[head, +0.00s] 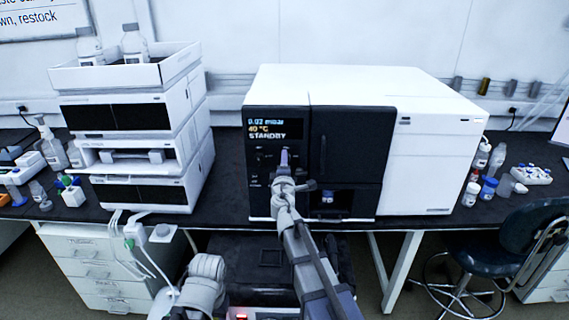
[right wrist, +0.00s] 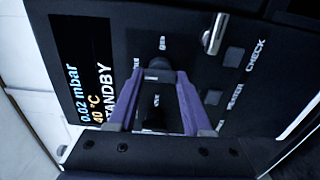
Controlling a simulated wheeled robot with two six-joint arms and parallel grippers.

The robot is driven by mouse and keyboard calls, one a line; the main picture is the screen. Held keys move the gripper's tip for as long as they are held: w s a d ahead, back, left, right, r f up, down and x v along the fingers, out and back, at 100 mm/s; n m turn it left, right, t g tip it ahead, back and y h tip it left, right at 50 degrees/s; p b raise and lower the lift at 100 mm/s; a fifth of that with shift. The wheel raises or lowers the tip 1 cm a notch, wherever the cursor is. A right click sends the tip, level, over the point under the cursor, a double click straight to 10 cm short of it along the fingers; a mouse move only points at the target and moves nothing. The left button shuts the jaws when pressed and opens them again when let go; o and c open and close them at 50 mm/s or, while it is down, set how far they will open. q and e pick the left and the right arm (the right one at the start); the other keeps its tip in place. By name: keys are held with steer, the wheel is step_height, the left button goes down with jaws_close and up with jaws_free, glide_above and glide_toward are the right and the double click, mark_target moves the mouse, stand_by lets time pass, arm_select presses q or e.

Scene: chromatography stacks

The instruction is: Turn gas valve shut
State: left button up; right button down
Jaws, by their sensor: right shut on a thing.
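The white instrument with a black front (head: 346,150) stands on the dark bench. Its control panel shows in the right wrist view (right wrist: 225,110). My right gripper (head: 284,158) is at this panel, below the display. In the right wrist view my right gripper (right wrist: 162,78) has its purple fingers closed around a small dark knob (right wrist: 159,64) on the panel. The label beside the knob is too small to read surely, and its turn angle is partly hidden by the fingers. My left gripper is not in view; only a grey part of my own arm shows low in the head view.
The display (right wrist: 85,75) reads 0.02 mbar, 40 °C, STANDBY. A metal lever (right wrist: 214,34) and buttons sit beside the knob. A stack of white modules (head: 150,150) stands left. Small bottles (head: 489,188) stand right, with a stool (head: 535,228) in front.

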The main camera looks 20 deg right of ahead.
steer(key=shift+c, duration=1.6)
jaws_free()
steer(key=shift+s, duration=0.1)
steer(key=v, duration=0.7)
steer(key=shift+s+a, duration=0.2)
steer(key=shift+s, duration=0.15)
